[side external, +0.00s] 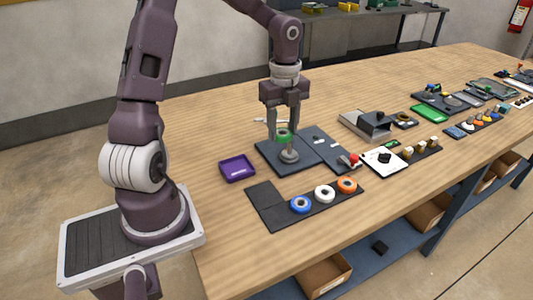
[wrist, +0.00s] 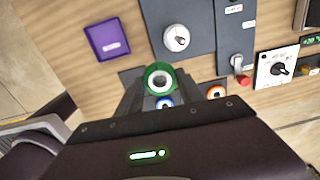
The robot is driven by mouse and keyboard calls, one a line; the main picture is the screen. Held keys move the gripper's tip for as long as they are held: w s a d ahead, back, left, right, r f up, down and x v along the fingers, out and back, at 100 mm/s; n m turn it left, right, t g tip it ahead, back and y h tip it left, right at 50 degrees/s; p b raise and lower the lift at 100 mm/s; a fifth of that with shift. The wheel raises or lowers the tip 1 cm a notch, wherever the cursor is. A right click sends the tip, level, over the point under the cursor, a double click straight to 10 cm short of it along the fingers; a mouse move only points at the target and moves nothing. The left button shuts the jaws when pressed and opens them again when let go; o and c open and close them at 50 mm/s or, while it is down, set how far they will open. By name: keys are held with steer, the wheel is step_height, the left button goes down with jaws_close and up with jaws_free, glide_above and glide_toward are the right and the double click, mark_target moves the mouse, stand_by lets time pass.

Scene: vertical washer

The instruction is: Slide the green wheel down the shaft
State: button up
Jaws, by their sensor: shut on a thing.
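The green wheel (side external: 284,134) is a thick ring between the fingers of my gripper (side external: 285,133), which is shut on it. In the wrist view the green wheel (wrist: 151,71) sits between the fingertips, with a pale centre. The shaft (side external: 289,153) is a grey upright post on a round base on the dark plate (side external: 268,154). In the side view the wheel is just above the shaft's top. In the wrist view the shaft (wrist: 176,38) appears apart from the wheel, up and to the right. I cannot tell the exact gap.
A purple tray (side external: 238,168) lies left of the plate. A dark strip in front holds blue (side external: 300,204), white (side external: 324,194) and orange (side external: 347,185) rings. A panel with a red knob (side external: 355,158) is at right. Several other parts stand farther right.

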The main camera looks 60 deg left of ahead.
steer(key=r, duration=0.2)
glide_above(289, 153)
steer(key=shift+w+a+f, duration=0.15)
steer(key=shift+f, duration=0.05)
steer(key=shift+w+a+f, duration=0.1)
steer(key=shift+f, duration=2.05)
steer(key=shift+f, duration=3.25)
steer(key=o, duration=1.8)
steer(key=shift+r, duration=4.5)
